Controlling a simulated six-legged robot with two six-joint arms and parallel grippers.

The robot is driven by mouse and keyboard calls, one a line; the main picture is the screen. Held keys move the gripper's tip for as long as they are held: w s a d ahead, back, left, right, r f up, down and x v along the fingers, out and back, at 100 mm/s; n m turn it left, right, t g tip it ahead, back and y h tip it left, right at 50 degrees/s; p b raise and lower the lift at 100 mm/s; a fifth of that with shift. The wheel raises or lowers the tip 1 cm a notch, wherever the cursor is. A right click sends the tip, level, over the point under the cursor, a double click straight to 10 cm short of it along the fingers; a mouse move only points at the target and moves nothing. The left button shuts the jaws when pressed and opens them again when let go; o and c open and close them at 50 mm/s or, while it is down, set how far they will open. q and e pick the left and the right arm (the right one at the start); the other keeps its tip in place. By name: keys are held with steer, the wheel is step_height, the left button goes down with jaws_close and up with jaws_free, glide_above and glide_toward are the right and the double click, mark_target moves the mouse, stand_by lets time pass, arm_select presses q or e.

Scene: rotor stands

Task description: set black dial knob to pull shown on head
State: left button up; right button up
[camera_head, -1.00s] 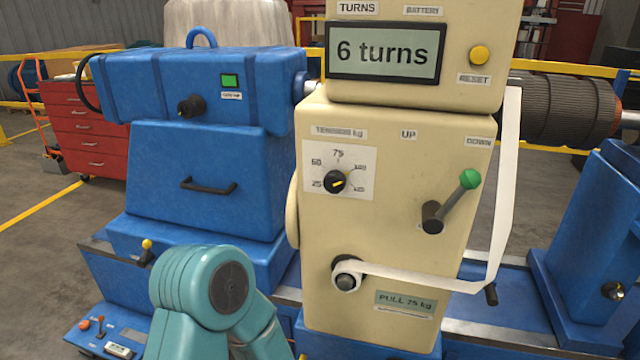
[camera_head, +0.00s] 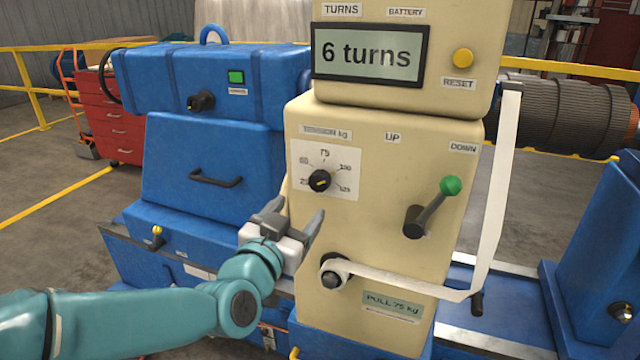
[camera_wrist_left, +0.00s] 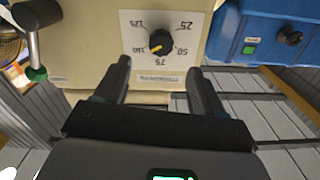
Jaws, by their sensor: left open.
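The black dial knob (camera_head: 319,181) sits on a white scale plate on the cream stand's front, and its yellow mark seems to lie toward the 100 side. In the left wrist view the knob (camera_wrist_left: 160,42) appears upside down, ahead of the fingertips. The pull label (camera_head: 392,304), low on the stand, reads PULL 75 kg. The display (camera_head: 370,55) reads 6 turns. My left gripper (camera_head: 295,215) is open and empty, below and slightly left of the knob. It shows at the bottom of the left wrist view (camera_wrist_left: 160,75), apart from the knob. My right gripper is not in view.
A green-tipped lever (camera_head: 432,208) juts out right of the dial. A white strap (camera_head: 410,283) runs from a lower roller (camera_head: 333,276) to the stand's right side. A blue housing (camera_head: 205,165) with a black handle stands left. Free space lies before the stand's front.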

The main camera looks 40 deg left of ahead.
mark_target(317, 186)
arm_select(q)
steer(key=p+x, duration=0.2)
steer(key=x, duration=0.8)
steer(key=shift+a, duration=0.2)
steer(key=shift+w+a, duration=0.15)
steer(key=shift+w, duration=0.2)
steer(key=shift+c, duration=0.6)
steer(key=c, duration=0.9)
steer(key=shift+f, duration=0.1)
